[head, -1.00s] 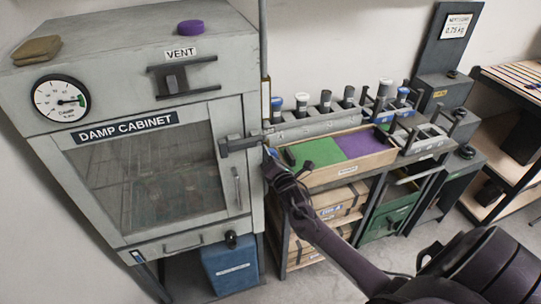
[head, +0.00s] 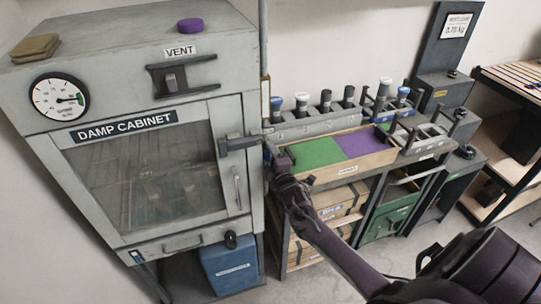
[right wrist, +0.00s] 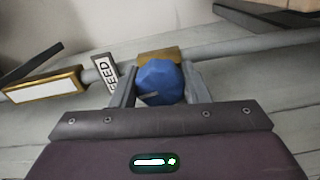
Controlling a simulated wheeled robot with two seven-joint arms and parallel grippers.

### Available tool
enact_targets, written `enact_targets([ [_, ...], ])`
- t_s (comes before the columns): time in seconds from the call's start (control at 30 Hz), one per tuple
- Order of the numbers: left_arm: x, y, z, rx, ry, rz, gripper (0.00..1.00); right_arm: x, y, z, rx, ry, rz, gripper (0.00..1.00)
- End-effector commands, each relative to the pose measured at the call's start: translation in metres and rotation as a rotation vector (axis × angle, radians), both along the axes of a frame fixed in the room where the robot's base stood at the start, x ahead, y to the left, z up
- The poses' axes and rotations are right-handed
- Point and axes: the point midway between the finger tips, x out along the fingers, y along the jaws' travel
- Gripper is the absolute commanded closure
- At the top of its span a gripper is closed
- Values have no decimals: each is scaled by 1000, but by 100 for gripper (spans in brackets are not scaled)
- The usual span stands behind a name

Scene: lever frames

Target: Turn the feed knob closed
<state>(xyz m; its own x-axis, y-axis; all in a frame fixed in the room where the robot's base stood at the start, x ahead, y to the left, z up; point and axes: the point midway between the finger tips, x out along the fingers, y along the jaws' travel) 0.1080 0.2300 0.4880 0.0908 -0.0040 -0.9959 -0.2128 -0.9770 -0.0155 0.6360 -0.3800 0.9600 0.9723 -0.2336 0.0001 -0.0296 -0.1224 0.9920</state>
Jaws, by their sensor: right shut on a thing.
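The feed knob (right wrist: 160,82) is a faceted blue knob with a pale pointer line, on a brass body set in a grey pipe. It fills the gap between the two fingers of my right gripper (right wrist: 162,88), which is shut on it. In the right wrist view a "FEED" tag (right wrist: 107,74) stands just left of the knob. In the head view my right gripper (head: 276,156) is at the right side of the damp cabinet (head: 246,115), by the vertical pipe; there the knob is mostly hidden by the gripper. My left gripper is not in view.
The cabinet's door latch (head: 238,143) sticks out close to the gripper. A wooden tray with green (head: 314,152) and purple halves stands to the right, with a rack of several capped tools (head: 326,100) behind it. A blue box (head: 230,266) sits below the cabinet.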

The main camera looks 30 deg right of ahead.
Motion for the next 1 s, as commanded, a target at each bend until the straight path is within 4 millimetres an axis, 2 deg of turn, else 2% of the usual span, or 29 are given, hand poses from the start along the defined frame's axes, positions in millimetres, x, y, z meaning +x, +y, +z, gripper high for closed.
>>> enact_targets([
  [0.33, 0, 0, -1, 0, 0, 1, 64, 0, 0, -1, 128, -29, 0, 81],
  [0.87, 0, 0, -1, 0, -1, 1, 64, 0, 0, -2, 149, -33, -1, 81],
  [0.9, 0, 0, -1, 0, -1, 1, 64, 0, 0, -2, 149, -32, -1, 53],
  [0.93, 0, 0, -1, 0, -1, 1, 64, 0, 0, -2, 148, -33, -1, 49],
  [1.0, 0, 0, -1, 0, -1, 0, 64, 0, 0, -1, 148, -34, 0, 49],
])
